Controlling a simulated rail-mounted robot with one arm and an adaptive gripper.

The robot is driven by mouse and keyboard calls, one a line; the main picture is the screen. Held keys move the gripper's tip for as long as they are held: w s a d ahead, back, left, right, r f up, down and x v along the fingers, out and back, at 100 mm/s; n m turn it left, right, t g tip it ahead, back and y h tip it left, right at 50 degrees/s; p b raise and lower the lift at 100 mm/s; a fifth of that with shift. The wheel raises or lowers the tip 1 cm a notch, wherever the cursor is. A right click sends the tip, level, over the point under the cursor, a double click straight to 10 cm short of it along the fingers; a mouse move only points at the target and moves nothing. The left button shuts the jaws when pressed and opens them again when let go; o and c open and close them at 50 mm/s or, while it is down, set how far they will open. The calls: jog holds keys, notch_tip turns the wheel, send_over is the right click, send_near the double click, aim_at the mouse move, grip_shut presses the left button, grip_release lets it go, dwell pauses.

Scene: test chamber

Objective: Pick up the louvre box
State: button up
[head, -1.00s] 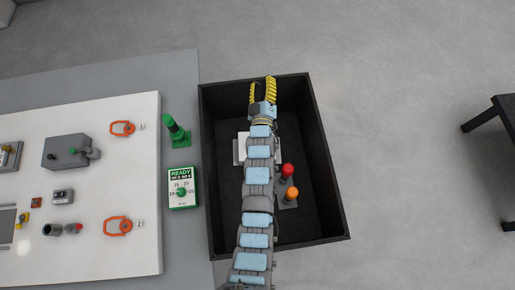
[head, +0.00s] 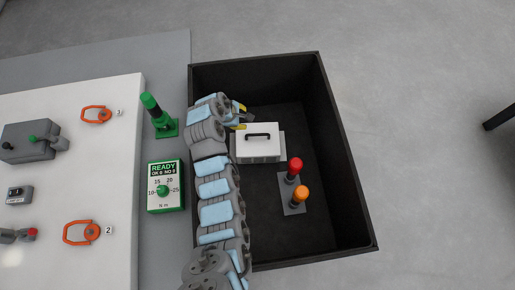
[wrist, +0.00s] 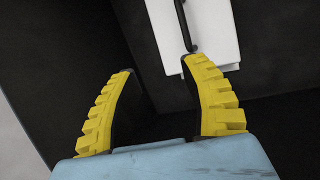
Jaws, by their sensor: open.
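The louvre box is most likely the white box (head: 258,147) with a black handle (head: 258,135) on its top. It stands in the black bin (head: 350,190) on a light grey base. In the wrist view the white box (wrist: 218,25) and part of its handle (wrist: 186,28) show beyond the right finger. My gripper (head: 240,114) is at the upper left of the box in the head view, inside the bin's outline. In the wrist view my gripper (wrist: 158,92) has its two yellow fingers apart with nothing between them.
A red-topped post (head: 294,167) and an orange-topped post (head: 300,195) stand right of and below the box. The bin walls surround them. Left of the bin are a green post (head: 158,115), a READY dial unit (head: 165,187) and a white panel (head: 90,180).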

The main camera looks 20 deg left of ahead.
jog(key=s+f+g+h+b, duration=0.1)
jog(key=s+f, duration=0.1)
jog(key=s, duration=0.1)
jog(key=b, duration=0.5)
send_near(257, 134)
jog(key=shift+n, duration=0.3)
jog(key=x, duration=0.5)
jog(key=shift+s+f, duration=0.2)
jog(key=shift+f, duration=0.15)
jog(key=shift+b+x, duration=1.35)
jog(key=shift+x, duration=0.3)
jog(key=shift+b+x, duration=0.55)
jog(key=shift+x, duration=0.45)
jog(key=shift+w+a+r, duration=0.1)
jog(key=shift+w, duration=0.05)
grip_shut()
